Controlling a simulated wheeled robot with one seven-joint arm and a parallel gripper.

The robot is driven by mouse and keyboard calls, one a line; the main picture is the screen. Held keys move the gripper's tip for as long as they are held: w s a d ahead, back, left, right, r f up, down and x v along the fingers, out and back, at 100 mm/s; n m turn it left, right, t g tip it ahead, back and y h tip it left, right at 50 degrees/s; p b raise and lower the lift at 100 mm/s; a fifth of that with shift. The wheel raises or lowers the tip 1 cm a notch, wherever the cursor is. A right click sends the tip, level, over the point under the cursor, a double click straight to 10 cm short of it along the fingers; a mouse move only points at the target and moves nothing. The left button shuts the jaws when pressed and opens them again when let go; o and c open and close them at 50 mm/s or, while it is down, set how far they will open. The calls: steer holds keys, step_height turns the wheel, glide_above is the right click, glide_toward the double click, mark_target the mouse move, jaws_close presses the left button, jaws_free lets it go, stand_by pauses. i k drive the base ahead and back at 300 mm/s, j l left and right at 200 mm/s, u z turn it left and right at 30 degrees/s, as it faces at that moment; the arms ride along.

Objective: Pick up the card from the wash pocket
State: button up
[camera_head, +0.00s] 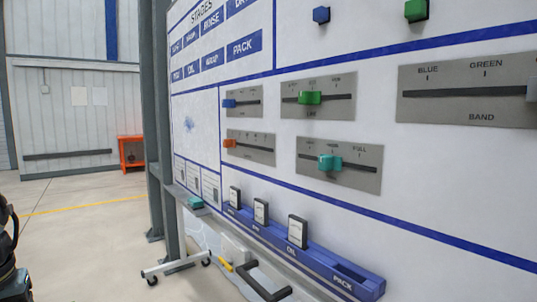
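A long blue pocket rail (322,262) runs along the lower part of the white board. Three white cards with dark edges stand upright in it: a left card (235,198), a middle card (261,211) and a right card (298,231). The right card is at the pocket marked OIL. The PACK pocket (350,272) at the right end holds no card. The labels under the left and middle cards are too small to read, so I cannot tell which pocket is the wash one. My gripper is not in view.
Slider panels, including a BAND panel (470,92), are on the board (430,190) above the rail. A teal block (195,202) sits on a ledge left of the rail. A dark handle (262,282) shows below the rail. Open floor (90,235) lies left, with an orange stand (131,150) behind.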

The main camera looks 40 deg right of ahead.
mark_target(236, 202)
steer(key=i+l, duration=0.2)
steer(key=i, duration=0.15)
steer(key=i+l, duration=0.15)
steer(key=i, duration=0.25)
steer(key=i+l, duration=0.2)
steer(key=i, duration=0.15)
